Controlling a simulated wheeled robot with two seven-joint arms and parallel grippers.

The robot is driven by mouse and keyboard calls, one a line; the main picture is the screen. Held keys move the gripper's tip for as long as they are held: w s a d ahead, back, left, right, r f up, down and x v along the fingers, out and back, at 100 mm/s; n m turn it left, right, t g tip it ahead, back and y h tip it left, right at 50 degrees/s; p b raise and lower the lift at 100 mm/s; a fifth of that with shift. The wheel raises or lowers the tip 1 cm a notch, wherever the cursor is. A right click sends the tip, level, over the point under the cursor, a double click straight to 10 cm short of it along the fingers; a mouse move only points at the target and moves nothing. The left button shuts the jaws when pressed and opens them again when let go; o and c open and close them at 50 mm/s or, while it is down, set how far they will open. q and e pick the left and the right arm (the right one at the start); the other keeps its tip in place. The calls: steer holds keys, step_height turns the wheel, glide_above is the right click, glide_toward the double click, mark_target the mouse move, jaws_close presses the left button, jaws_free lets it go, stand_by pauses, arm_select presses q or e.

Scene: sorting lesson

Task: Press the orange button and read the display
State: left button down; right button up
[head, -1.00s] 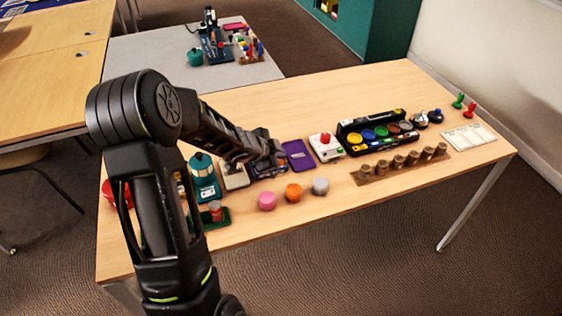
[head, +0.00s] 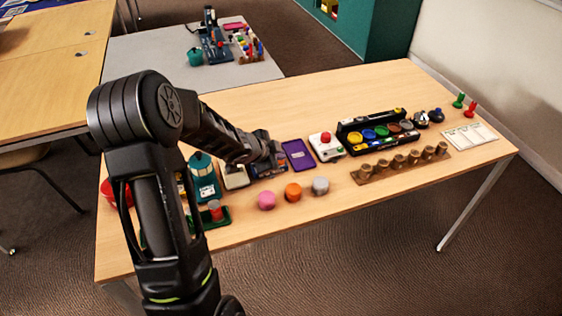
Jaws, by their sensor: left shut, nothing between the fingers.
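An orange round piece (head: 293,192) stands near the table's front edge, between a pink one and a grey one. I cannot tell for certain that it is the button. My left gripper (head: 270,163) is shut and empty, pointing down over a dark, low device (head: 256,172) that it and my arm partly hide. The gripper is behind and left of the orange piece, apart from it. I cannot tell whether it touches the dark device. No readable display shows; a flat purple item (head: 298,155) lies just right of the gripper. My right gripper is out of view.
Pink (head: 266,200) and grey (head: 320,186) pieces flank the orange one. A white box with a red knob (head: 326,146), a black paint tray (head: 352,128) and a wooden holder (head: 362,178) stand to the right. A teal item (head: 203,180) stands left. The table's front right is clear.

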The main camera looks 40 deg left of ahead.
arm_select(q)
steer(key=shift+f+b, duration=0.4)
steer(key=shift+f, duration=0.05)
stand_by(0.6)
steer(key=shift+r, duration=0.15)
steer(key=shift+r+p, duration=0.75)
steer(key=shift+p, duration=0.2)
step_height(320, 180, up, 5)
steer(key=p, duration=0.5)
stand_by(0.9)
